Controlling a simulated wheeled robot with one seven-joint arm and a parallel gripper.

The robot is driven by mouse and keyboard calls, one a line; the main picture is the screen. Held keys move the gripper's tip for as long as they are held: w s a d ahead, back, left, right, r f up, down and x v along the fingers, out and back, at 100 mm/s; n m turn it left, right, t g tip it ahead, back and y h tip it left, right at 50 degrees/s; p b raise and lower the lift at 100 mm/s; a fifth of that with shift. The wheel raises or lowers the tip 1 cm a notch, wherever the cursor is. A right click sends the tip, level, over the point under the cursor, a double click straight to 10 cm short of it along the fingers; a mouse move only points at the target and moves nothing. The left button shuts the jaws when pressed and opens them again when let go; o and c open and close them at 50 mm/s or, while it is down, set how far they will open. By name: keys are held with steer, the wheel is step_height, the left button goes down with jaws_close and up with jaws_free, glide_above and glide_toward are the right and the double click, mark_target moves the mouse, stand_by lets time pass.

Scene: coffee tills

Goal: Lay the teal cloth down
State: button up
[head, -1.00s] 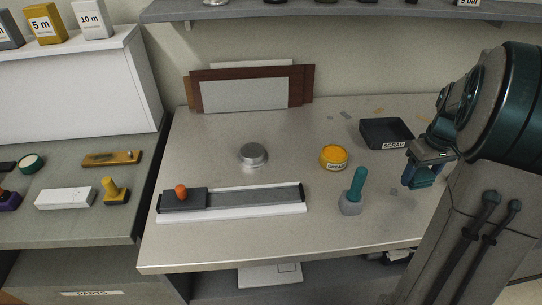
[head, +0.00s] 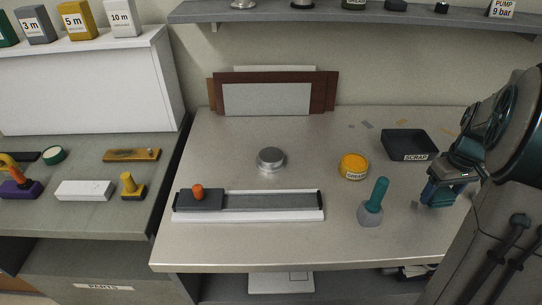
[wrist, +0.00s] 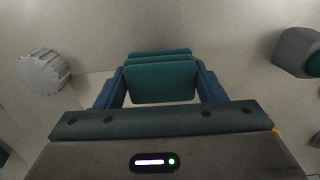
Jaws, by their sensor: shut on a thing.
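The teal cloth (wrist: 160,80) is a folded pad in the wrist view, pinched between the two blue fingers of my gripper (wrist: 160,88). In the head view my gripper (head: 444,190) is over the right part of the grey bench (head: 270,235), right of the teal-handled tool and just below the scrap tray. The cloth is hard to make out there against the dark fingers. I cannot tell how far above the bench it hangs.
The black scrap tray (head: 409,144), yellow grease tin (head: 353,167) and teal-handled tool (head: 371,203) stand near my gripper. A round metal disc (head: 270,160) and a long rail with an orange knob (head: 255,205) lie farther left. Bare bench lies between them.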

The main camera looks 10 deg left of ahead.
steer(key=shift+f+b, duration=0.9)
steer(key=shift+f, duration=0.4)
steer(key=o, duration=1)
step_height(320, 180, up, 14)
steer(key=shift+f+p, duration=0.1)
steer(key=shift+p, duration=0.45)
steer(key=shift+s, duration=0.1)
